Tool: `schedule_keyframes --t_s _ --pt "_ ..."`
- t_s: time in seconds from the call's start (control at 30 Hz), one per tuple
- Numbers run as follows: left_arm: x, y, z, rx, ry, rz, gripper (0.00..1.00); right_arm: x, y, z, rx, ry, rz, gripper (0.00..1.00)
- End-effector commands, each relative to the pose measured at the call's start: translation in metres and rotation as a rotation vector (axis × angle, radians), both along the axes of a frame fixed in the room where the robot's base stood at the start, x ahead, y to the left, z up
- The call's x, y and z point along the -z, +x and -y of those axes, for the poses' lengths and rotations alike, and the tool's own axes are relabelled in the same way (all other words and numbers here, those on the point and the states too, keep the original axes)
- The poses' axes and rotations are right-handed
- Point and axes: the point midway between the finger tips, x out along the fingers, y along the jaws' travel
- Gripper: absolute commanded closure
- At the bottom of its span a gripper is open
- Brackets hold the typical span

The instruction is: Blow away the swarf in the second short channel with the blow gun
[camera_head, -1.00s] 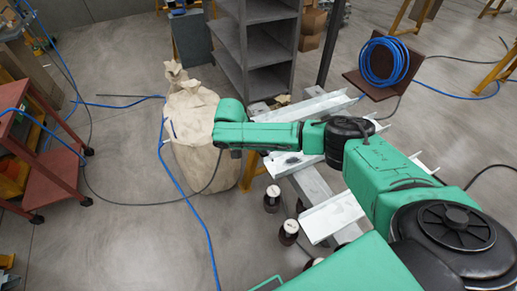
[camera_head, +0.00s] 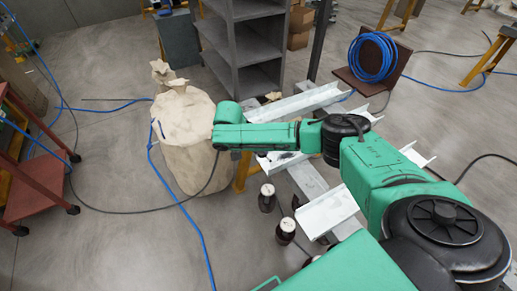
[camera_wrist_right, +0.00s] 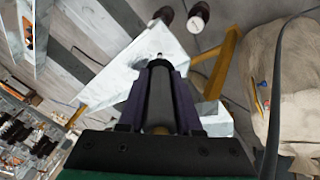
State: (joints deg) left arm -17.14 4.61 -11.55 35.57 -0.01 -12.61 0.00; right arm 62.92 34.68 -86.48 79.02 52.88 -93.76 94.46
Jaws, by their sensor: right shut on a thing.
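My right gripper (camera_wrist_right: 155,78) is shut on the dark, round body of the blow gun (camera_wrist_right: 160,105) in the right wrist view. The tip of the gun points at a pale metal channel (camera_wrist_right: 118,82); I cannot tell the gap. In the head view a short channel (camera_head: 285,163) lies partly under my right forearm, with dark specks that look like swarf. Another short channel (camera_head: 328,212) lies nearer, and a longer one (camera_head: 310,101) lies behind the arm. My forearm and wrist hide the blow gun in the head view. My left gripper is not in view.
A beige sack (camera_head: 190,135) stands left of my right wrist. Dark bottles with pale tops (camera_head: 286,229) stand before the channels. A grey shelf (camera_head: 240,45) is behind. A blue hose (camera_head: 185,205) crosses the floor. A red cart (camera_head: 38,185) stands at left.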

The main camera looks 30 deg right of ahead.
Motion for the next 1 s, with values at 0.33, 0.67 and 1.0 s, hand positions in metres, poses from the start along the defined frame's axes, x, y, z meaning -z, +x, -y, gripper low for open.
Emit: schedule_keyframes --t_s 0.33,0.67,1.0 --pt "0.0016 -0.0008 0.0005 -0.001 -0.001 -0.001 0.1 0.0039 0.0001 -0.0001 0.0 -0.001 0.001 1.0" --pt "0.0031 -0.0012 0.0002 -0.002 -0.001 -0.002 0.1 0.0088 0.0003 0.0 0.001 0.0 0.0 1.0" --pt "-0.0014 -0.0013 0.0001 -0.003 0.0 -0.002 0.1 0.0078 -0.0001 0.0067 0.001 0.001 0.0 1.0"
